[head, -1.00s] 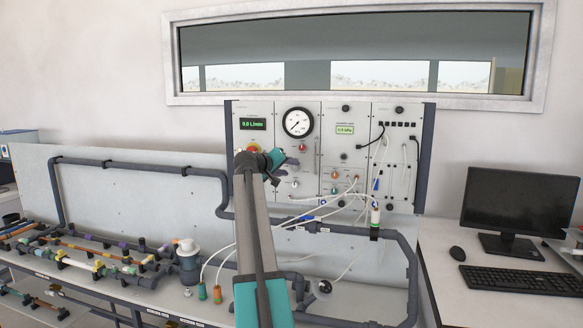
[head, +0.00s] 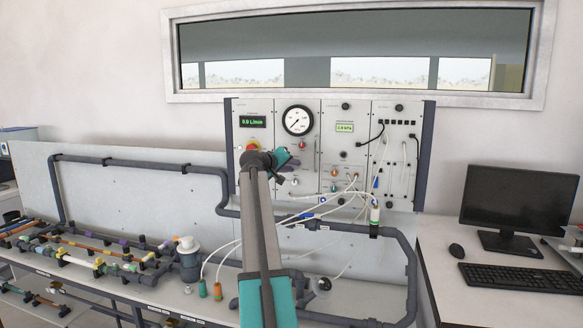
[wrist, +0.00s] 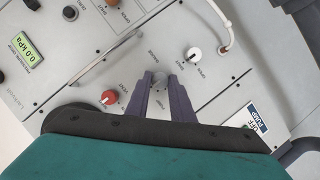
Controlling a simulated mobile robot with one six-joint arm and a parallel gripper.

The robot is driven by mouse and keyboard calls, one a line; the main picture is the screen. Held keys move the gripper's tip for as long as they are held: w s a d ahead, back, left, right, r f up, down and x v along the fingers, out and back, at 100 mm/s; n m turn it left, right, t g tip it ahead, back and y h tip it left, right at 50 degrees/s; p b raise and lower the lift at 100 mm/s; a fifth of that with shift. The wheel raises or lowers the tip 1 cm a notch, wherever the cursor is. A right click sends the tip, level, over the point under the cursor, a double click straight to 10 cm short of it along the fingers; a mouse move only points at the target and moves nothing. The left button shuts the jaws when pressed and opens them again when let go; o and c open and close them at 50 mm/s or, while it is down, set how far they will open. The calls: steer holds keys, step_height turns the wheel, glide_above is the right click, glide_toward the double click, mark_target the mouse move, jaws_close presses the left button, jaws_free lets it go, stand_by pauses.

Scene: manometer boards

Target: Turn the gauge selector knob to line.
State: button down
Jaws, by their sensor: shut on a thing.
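The grey gauge selector knob (wrist: 160,79) sits on the panel between my two fingertips in the wrist view. My gripper (wrist: 161,85) is shut on it, one purple finger at each side. Small labels stand around the knob, too blurred to read surely, and I cannot tell which way the knob points. In the head view my gripper (head: 293,163) is against the instrument panel below the round dial gauge (head: 298,120). There it hides the knob.
A red knob (wrist: 109,97) and a white knob (wrist: 194,54) flank the held knob closely. A metal bar handle (wrist: 104,60) runs along the panel nearby. White hoses (head: 345,193) hang to the right. A monitor (head: 519,207) stands on the right desk.

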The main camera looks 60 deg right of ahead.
steer(key=shift+w+f+n, duration=0.1)
steer(key=shift+n, duration=0.2)
steer(key=n+b, duration=0.1)
steer(key=n+g+h+b, duration=0.1)
steer(key=shift+f+n, duration=0.2)
steer(key=shift+n, duration=0.1)
steer(key=n+h+b, duration=0.1)
steer(key=n, duration=0.1)
steer(key=n+h+b, duration=0.1)
steer(key=shift+f+n+g+b, duration=0.2)
steer(key=shift+n+g+b, duration=0.1)
steer(key=shift+n+g, duration=0.1)
steer(key=n+h+b, duration=0.1)
steer(key=n, duration=0.1)
steer(key=n+h+b, duration=0.1)
steer(key=n, duration=0.2)
steer(key=shift+f+t, duration=0.15)
steer(key=shift+t, duration=0.15)
steer(key=n+t+h+b, duration=0.1)
steer(key=n, duration=0.4)
steer(key=c, duration=1.5)
jaws_free()
steer(key=shift+c, duration=0.2)
